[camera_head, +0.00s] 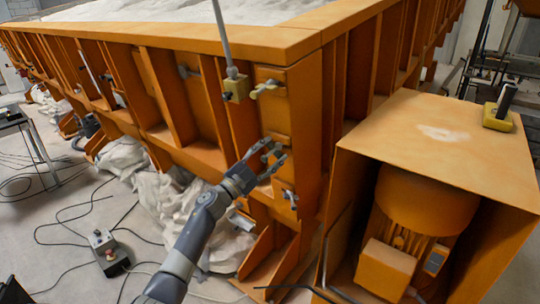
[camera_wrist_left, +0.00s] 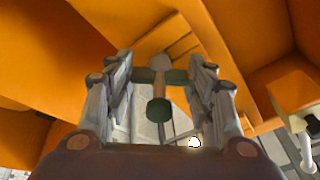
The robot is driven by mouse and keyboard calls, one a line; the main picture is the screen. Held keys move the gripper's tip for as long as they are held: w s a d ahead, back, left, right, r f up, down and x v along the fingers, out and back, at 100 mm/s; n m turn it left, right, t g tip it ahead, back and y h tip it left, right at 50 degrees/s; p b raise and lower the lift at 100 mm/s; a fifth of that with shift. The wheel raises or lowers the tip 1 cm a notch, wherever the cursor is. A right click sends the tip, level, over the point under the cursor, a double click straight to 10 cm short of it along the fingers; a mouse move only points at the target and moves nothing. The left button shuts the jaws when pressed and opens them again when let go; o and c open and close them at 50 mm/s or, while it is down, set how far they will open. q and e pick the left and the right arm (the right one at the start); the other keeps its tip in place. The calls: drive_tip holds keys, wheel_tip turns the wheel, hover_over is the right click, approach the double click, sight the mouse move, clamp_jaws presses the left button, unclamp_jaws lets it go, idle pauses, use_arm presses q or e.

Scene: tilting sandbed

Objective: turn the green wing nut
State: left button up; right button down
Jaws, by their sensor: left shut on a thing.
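The green wing nut (camera_wrist_left: 158,109) shows in the left wrist view as a dark green, T-shaped piece with a rounded end and a crossbar. My left gripper (camera_wrist_left: 161,76) has one finger on each side of it, shut on the crossbar ends. In the head view my left gripper (camera_head: 274,156) is at the orange front corner post of the sandbed. The nut is mostly hidden there behind the fingers. My right gripper is in neither view.
The orange sandbed (camera_head: 200,38) fills the back. A pale fitting (camera_head: 266,88) sits above my gripper and a grey one (camera_head: 290,198) below. An orange motor housing (camera_head: 440,125) stands close on the right. Cables and a control box (camera_head: 108,250) lie on the floor.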

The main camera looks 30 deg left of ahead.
use_arm(q)
drive_tip(key=m+b, duration=0.1)
drive_tip(key=m, duration=0.2)
drive_tip(key=shift+m+g+h, duration=0.3)
drive_tip(key=shift+m, duration=0.1)
drive_tip(key=m+b, duration=0.1)
drive_tip(key=m, duration=0.2)
drive_tip(key=shift+m+g, duration=0.3)
drive_tip(key=shift+m, duration=0.1)
drive_tip(key=m, duration=0.3)
drive_tip(key=shift+r+m+g, duration=0.1)
drive_tip(key=shift+m+g, duration=0.2)
drive_tip(key=m, duration=0.3)
drive_tip(key=shift+r+g, duration=0.1)
drive_tip(key=shift+g, duration=0.2)
drive_tip(key=m+p, duration=0.1)
drive_tip(key=m, duration=0.1)
drive_tip(key=shift+m+y, duration=0.4)
drive_tip(key=shift+r+m+g+y+p, duration=0.15)
drive_tip(key=shift+m+g+y+p, duration=0.15)
drive_tip(key=shift+m+p, duration=0.55)
drive_tip(key=m+y+p, duration=0.1)
drive_tip(key=m+p, duration=0.1)
drive_tip(key=m, duration=0.2)
drive_tip(key=shift+d, duration=0.1)
drive_tip(key=shift+m+y+p, duration=0.4)
drive_tip(key=shift+m+p, duration=0.45)
